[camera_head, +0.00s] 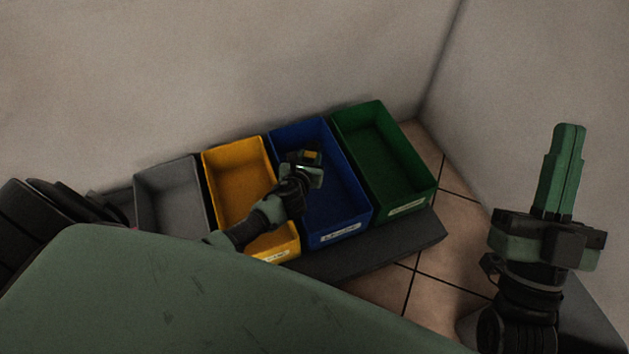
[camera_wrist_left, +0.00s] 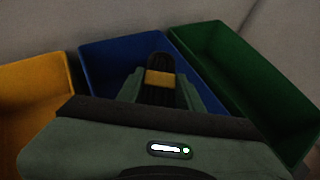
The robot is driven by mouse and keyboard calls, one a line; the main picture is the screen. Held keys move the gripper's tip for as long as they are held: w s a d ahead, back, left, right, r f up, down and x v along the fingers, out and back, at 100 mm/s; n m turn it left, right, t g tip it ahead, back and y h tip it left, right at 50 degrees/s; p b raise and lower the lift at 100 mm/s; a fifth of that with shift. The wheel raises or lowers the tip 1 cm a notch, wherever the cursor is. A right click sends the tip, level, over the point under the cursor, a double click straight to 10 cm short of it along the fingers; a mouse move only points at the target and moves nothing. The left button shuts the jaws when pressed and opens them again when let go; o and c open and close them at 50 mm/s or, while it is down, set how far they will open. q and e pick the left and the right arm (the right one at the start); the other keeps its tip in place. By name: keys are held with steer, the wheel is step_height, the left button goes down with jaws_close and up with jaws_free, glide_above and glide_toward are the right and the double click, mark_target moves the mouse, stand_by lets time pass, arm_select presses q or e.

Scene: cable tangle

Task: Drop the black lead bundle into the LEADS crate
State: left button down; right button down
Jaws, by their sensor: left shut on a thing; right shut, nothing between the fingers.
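My left gripper (camera_head: 309,165) is shut on the black lead bundle (camera_head: 313,155), which has a yellow-orange band around it. In the left wrist view the bundle (camera_wrist_left: 159,95) sits upright between the fingers. The gripper and bundle are above the blue crate (camera_head: 349,196), over its left part in the head view. The blue crate's front label is too blurred to read for sure. My right gripper (camera_head: 571,128) is shut and empty, pointing up at the right, well away from the crates.
A grey crate (camera_head: 143,206) and a yellow crate (camera_head: 211,196) stand left of the blue one. A green crate (camera_head: 425,188) stands to its right. They sit on a dark base (camera_head: 425,238) by the wall. A green surface (camera_head: 190,295) fills the foreground.

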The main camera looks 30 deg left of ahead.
arm_select(q)
steer(key=c, duration=0.9)
jaws_free()
steer(key=shift+o, duration=0.2)
steer(key=shift+s+r, duration=0.1)
steer(key=p+v, duration=0.2)
steer(key=v, duration=0.1)
steer(key=shift+s+d+r, duration=0.1)
steer(key=shift+s+r, duration=0.05)
steer(key=shift+s, duration=0.1)
steer(key=shift+p+v, duration=0.8)
steer(key=shift+v, duration=1.2)
arm_select(e)
steer(key=w+d+f+g+h, duration=0.1)
steer(key=w+f+g+h, duration=0.2)
steer(key=f+g, duration=0.6)
steer(key=shift+w+f, duration=0.25)
steer(key=shift+f, duration=2.8)
steer(key=shift+d, duration=0.1)
